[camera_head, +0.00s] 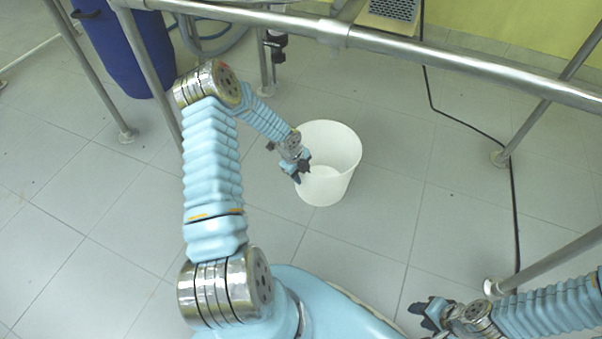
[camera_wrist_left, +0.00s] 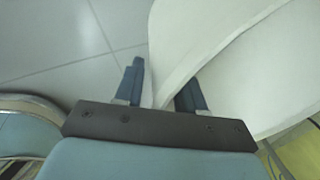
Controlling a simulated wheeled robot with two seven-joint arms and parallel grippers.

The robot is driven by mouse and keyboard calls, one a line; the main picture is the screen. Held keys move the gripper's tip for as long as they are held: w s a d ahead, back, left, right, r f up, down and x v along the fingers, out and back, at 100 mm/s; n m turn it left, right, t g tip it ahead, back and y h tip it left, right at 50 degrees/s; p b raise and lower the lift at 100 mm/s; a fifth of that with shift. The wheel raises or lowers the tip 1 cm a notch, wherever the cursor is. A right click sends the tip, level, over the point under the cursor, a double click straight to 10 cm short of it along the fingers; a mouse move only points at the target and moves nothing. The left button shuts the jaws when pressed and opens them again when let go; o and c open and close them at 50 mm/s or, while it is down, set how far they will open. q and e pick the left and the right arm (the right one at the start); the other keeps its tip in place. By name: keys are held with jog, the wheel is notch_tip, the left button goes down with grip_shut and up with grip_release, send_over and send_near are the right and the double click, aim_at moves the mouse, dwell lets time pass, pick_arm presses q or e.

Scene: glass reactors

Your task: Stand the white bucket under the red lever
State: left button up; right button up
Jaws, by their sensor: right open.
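The white bucket (camera_head: 338,155) is in the middle of the head view, over the tiled floor, its open mouth facing up. I cannot tell whether it touches the floor. My left gripper (camera_head: 300,170) is at its left rim. My right gripper (camera_head: 424,313) is open and empty at the lower right, apart from the bucket. The red lever is not in view.
A steel frame has a rail (camera_head: 430,58) across the top and legs on the floor. A dark outlet fitting (camera_head: 276,42) hangs behind the bucket. A blue barrel (camera_head: 125,45) stands upper left. A black cable (camera_head: 513,200) lies on the right. Floor around the bucket is clear.

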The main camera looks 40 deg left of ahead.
pick_arm(q)
jog(key=p+v, duration=0.3)
jog(key=v, duration=0.8)
jog(key=s+d+f+n+h, duration=0.1)
jog(key=s+d+n, duration=0.1)
jog(key=d+n, duration=0.35)
jog(key=s+d+f+n+h, duration=0.1)
jog(key=s+d+f+n, duration=0.15)
jog(key=d, duration=0.65)
jog(key=s+d+f+n+h, duration=0.1)
jog(key=s+d+n, duration=0.15)
jog(key=d, duration=0.55)
jog(key=s+d+f+n+g, duration=0.1)
jog(key=s+d+f+n, duration=0.1)
jog(key=s+d+n, duration=0.3)
jog(key=s+n, duration=0.4)
jog(key=n, duration=0.2)
jog(key=shift+s+y, duration=0.25)
jog(key=shift+y, duration=0.05)
